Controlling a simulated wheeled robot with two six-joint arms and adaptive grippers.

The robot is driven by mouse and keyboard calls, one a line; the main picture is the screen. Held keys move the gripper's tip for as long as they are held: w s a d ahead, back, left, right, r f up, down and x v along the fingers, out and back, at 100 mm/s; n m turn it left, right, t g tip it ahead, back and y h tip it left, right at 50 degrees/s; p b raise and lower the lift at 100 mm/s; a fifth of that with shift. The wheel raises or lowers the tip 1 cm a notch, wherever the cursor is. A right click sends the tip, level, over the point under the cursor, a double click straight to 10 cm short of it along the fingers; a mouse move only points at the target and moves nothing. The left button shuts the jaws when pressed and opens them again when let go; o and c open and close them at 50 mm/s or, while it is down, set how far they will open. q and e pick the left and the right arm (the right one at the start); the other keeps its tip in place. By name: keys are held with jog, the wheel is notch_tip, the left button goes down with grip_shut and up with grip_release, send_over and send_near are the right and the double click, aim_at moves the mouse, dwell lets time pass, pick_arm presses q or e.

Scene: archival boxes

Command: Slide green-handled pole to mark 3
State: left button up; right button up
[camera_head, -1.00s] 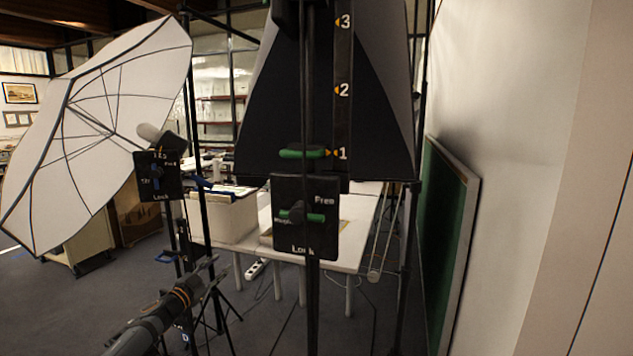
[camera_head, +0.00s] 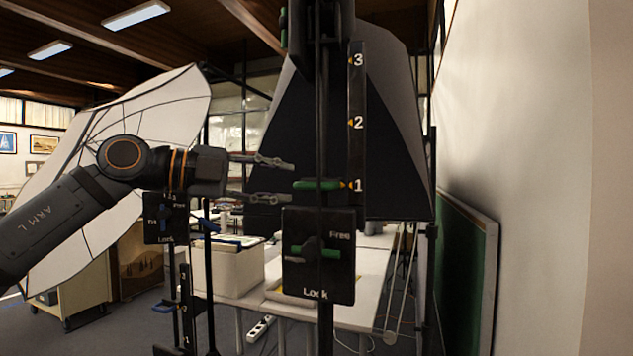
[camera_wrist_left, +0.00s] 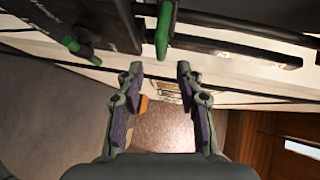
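The green-handled pole (camera_head: 324,120) stands upright in front of the dark softbox in the head view. Its green handle (camera_head: 318,184) is level with mark 1 on the black scale strip (camera_head: 356,95); mark 3 (camera_head: 358,60) is near the strip's top. Below is a black lock plate (camera_head: 318,275) with a green lever (camera_head: 318,251) lying crosswise between the words Free and Lock. My left gripper (camera_head: 290,180) is open and empty, just left of the green handle. In the left wrist view the handle (camera_wrist_left: 163,30) shows beyond and between the open fingertips (camera_wrist_left: 160,72). My right gripper is not in view.
A blue-handled stand with its own lock plate (camera_head: 165,218) is at left, before a white umbrella (camera_head: 80,200). A white table (camera_head: 355,318) with a box (camera_head: 235,270) stands behind the pole. A green board (camera_head: 468,270) leans by the right wall.

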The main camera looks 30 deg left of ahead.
aim_at(311, 187)
pick_arm(q)
jog(key=p+x, duration=0.1)
jog(key=x, duration=0.1)
jog(key=p+x, duration=0.4)
jog(key=shift+w+d+r, duration=0.2)
jog(key=shift+w, duration=0.15)
jog(key=shift+w+d+f, duration=0.2)
jog(key=shift+w+f, duration=0.05)
jog(key=shift+w, duration=0.05)
jog(key=shift+f, duration=0.1)
jog(key=shift+d, duration=0.1)
grip_shut()
